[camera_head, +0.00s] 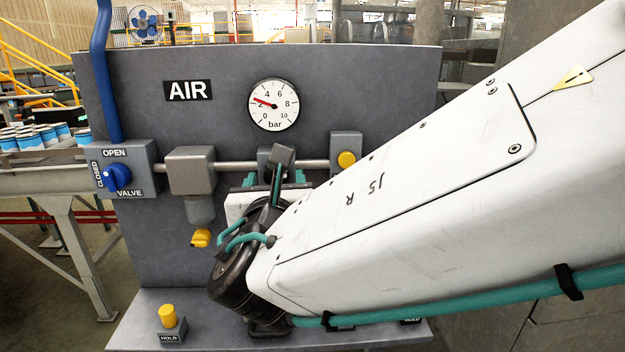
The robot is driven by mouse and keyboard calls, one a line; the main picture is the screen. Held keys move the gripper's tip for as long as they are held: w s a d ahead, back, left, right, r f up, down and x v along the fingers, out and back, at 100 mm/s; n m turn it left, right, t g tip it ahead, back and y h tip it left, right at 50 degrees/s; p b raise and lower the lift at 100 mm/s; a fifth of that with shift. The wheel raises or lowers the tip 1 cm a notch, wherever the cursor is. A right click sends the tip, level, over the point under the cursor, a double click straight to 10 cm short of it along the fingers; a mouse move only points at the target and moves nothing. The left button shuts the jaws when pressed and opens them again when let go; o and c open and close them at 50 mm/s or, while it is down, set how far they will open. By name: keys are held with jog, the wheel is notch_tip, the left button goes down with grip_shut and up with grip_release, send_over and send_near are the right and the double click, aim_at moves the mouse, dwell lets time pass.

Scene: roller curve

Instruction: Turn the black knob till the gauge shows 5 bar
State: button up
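The round white gauge (274,105) sits on the upper grey panel, marked 0 to 10 bar. Its red needle points left and slightly up, a little above 2. My gripper (276,182) is in front of the panel below the gauge, at the pipe's middle fitting. It is largely hidden behind my own wrist and arm, so its fingertips cannot be made out. The black knob cannot be picked out; that area is covered by my gripper and wrist. Whether the gripper touches the knob cannot be seen.
A blue valve handle (117,177) marked OPEN and CLOSED is at left. A grey filter block (190,170) sits on the pipe, with a yellow part (201,238) below. A yellow button (346,160) is at right. A yellow HOLD post (167,316) stands on the front ledge.

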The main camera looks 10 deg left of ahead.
jog(key=shift+w, duration=0.3)
jog(key=c, duration=1)
